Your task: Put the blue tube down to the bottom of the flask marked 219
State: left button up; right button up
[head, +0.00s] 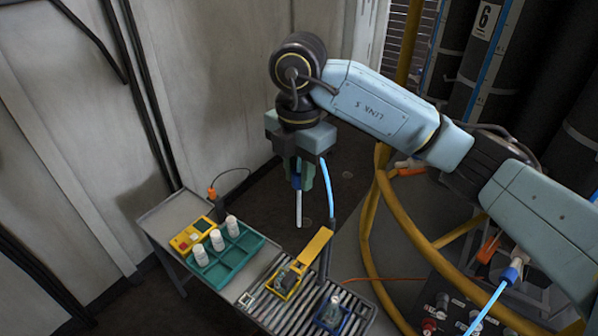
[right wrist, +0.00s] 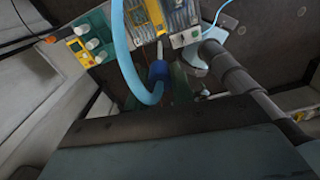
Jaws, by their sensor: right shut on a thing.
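My right gripper (head: 302,180) points down, shut on the blue tube, whose darker blue collar (head: 297,183) sits between the fingers. A pale straight tip (head: 299,211) hangs below into free air. The light blue hose (head: 327,185) loops down at the right of the gripper. In the right wrist view the hose (right wrist: 122,50) curves into the blue collar (right wrist: 158,72). Below and apart from the tip, one small flask (head: 287,276) sits in a yellow carrier and another (head: 333,310) in a blue carrier. I cannot read 219 on either. My left gripper is out of view.
The carriers stand on a roller conveyor (head: 265,297). A dark post (head: 324,262) and a yellow panel (head: 316,246) rise beside them. A green rack (head: 234,262) with white bottles and a yellow device (head: 192,235) are at left. A yellow hoop rail (head: 368,240) is at right.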

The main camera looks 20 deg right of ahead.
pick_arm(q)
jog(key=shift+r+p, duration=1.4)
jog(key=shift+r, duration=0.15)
pick_arm(e)
jog(key=shift+r, duration=2.1)
